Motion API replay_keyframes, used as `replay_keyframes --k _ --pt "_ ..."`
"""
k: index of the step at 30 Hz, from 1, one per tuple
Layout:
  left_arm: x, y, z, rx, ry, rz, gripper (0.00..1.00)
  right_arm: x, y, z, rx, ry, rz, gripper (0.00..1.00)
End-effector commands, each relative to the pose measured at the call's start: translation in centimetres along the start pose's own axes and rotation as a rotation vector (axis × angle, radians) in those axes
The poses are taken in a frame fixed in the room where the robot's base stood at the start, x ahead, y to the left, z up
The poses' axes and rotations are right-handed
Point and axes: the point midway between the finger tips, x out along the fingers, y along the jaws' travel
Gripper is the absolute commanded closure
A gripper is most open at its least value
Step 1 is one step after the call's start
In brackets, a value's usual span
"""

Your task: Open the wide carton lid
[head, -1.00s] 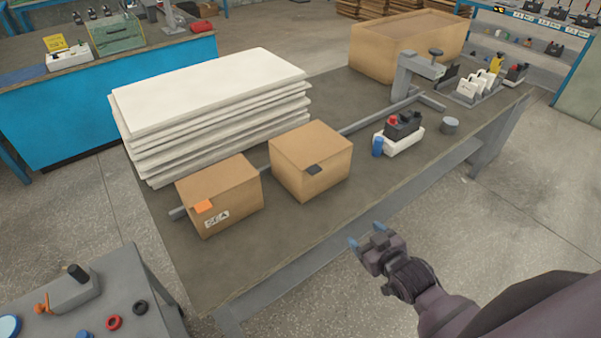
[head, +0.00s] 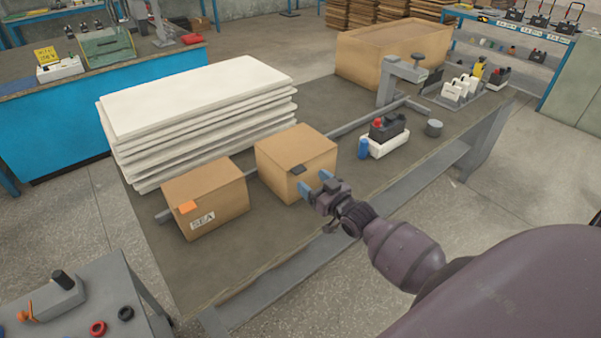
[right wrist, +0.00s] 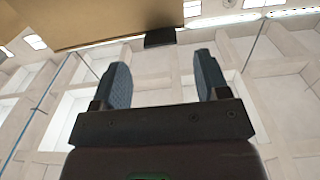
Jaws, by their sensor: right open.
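A closed brown carton (head: 275,177) with a dark tab (head: 297,169) on its lid edge stands on the workbench. A second closed carton (head: 228,198), with an orange tab (head: 187,207) and a SEA label (head: 203,221), stands to its left. I cannot tell for sure which is the wide one. My right gripper (head: 315,181) is open and empty, its blue fingers close to the front of the dark-tab carton. In the right wrist view the dark tab (right wrist: 160,37) sits at the carton's edge, beyond and between the open fingers (right wrist: 163,76). My left gripper is not in view.
White sheets (head: 200,100) are stacked behind the cartons. A grey rail (head: 352,124) runs behind them. A large carton (head: 355,66) is at the back.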

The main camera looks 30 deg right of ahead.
Motion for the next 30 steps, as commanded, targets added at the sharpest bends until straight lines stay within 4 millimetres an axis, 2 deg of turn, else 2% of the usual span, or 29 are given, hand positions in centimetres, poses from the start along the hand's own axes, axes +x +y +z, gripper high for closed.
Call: replay_keyframes --k 3,9,15,24,30 --pt "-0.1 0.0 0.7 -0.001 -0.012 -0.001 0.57 2.0 -0.1 0.0 0.000 0.001 -0.001 0.32" --pt "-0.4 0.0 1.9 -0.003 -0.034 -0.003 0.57 4.4 0.0 0.1 -0.001 -0.001 -0.001 0.32" --pt "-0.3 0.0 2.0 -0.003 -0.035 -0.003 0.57 5.5 0.0 0.0 -0.001 -0.001 0.000 0.32" --pt "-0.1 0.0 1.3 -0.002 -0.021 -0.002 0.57 5.6 0.0 0.0 -0.001 -0.001 0.000 0.32" --pt "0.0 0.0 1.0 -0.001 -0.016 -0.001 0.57 5.6 0.0 0.0 -0.001 -0.001 0.000 0.63"
